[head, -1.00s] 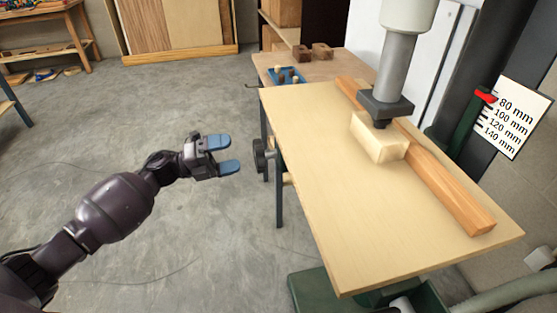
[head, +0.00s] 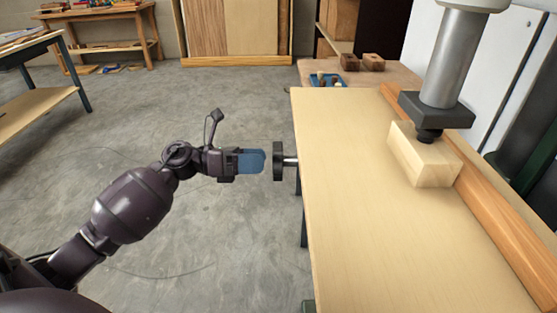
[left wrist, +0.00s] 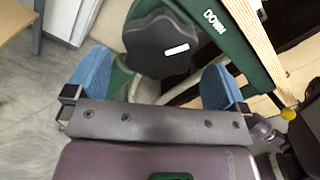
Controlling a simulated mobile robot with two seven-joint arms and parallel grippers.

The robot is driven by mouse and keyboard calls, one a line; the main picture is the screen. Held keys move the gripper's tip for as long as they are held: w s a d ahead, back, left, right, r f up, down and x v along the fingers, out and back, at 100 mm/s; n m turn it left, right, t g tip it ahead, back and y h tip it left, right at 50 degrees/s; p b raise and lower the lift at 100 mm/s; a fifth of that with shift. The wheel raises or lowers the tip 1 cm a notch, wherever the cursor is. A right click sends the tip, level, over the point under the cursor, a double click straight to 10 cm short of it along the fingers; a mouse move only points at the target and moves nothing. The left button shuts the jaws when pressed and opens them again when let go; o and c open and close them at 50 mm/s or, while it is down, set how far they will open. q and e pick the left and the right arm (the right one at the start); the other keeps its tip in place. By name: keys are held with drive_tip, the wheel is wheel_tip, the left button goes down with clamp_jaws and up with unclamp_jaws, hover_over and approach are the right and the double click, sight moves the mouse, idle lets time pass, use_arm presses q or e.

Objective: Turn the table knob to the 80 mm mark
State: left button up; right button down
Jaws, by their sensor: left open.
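The table knob (head: 279,161) is dark, lobed and on a short shaft at the left edge of the wooden table (head: 345,215). In the left wrist view the knob (left wrist: 160,45) shows face-on with a white mark, between and just beyond the blue fingers. My left gripper (head: 255,161) is open and points at the knob, with a small gap between in the head view. The left wrist view shows its fingers apart (left wrist: 156,76) and nothing held. The millimetre scale and its red pointer are out of view now. My right gripper is not in view.
A pale wood block (head: 425,155) sits on the table under a dark press foot (head: 436,108), beside a long wooden strip (head: 497,225). A green panel marked DOWN (left wrist: 225,32) is behind the knob. The floor left of the table is clear.

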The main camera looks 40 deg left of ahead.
sight(277, 160)
use_arm(q)
drive_tip(key=x, duration=0.4)
drive_tip(key=shift+w+d, duration=0.3)
drive_tip(key=shift+c, duration=0.3)
